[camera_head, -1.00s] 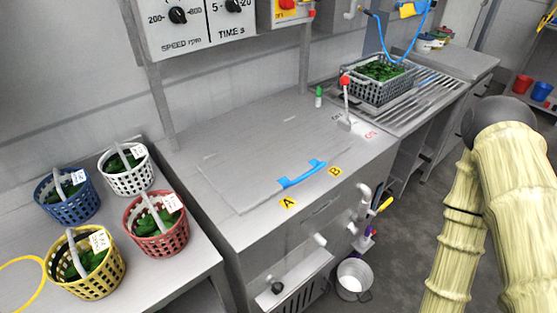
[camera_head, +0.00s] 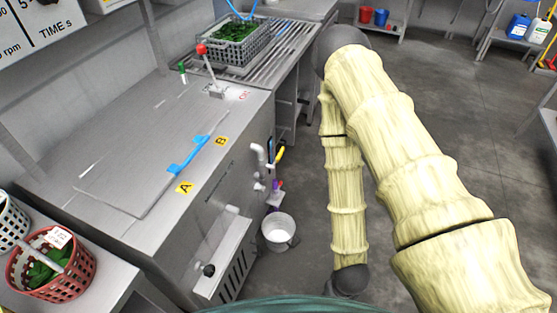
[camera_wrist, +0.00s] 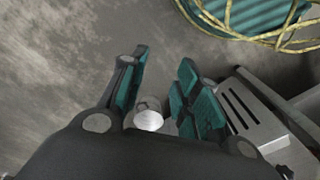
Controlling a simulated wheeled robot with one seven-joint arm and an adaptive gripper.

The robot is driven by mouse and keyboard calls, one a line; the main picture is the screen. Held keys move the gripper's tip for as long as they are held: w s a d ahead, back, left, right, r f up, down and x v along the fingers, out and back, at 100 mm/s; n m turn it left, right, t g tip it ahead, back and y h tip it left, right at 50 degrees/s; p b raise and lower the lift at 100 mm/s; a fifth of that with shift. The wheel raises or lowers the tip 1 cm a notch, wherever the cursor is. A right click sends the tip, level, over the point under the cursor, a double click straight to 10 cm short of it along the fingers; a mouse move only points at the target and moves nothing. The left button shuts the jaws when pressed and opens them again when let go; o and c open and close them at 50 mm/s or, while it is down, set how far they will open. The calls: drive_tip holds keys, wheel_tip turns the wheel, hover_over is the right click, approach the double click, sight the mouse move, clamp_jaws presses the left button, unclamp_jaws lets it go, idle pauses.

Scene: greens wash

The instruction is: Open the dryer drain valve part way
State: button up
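The dryer is the steel cabinet (camera_head: 150,215) with a flat lid (camera_head: 130,185) and blue handle (camera_head: 188,156). On its right face are pale pipe fittings (camera_head: 257,154) and a yellow lever (camera_head: 279,155), which looks like the drain valve. A purple part (camera_head: 276,187) sits below, above a white bucket (camera_head: 278,231) on the floor. My gripper (camera_wrist: 158,85) shows only in the wrist view, open, with teal-padded fingers apart. A pale round object (camera_wrist: 149,118) appears between the fingers; I cannot tell what it is or whether they touch it.
A red-knobbed lever (camera_head: 207,66) stands on the dryer top. A grey basket of greens (camera_head: 240,45) sits on the ribbed drainboard behind. A red basket (camera_head: 50,265) is at lower left. A slotted metal panel (camera_wrist: 240,105) is right of the fingers. Floor at right is open.

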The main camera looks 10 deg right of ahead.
drive_tip(key=shift+o, duration=1)
drive_tip(key=shift+w+f, duration=0.15)
drive_tip(key=n+t+y+b, duration=1)
drive_tip(key=n+t+b, duration=0.5)
drive_tip(key=n+b, duration=1.55)
approach(281, 154)
drive_tip(key=w+f+m+b, duration=0.1)
drive_tip(key=m+b, duration=0.4)
drive_tip(key=shift+m, duration=0.25)
drive_tip(key=b+x, duration=0.3)
drive_tip(key=x, duration=0.7)
drive_tip(key=shift+w, duration=0.15)
clamp_jaws()
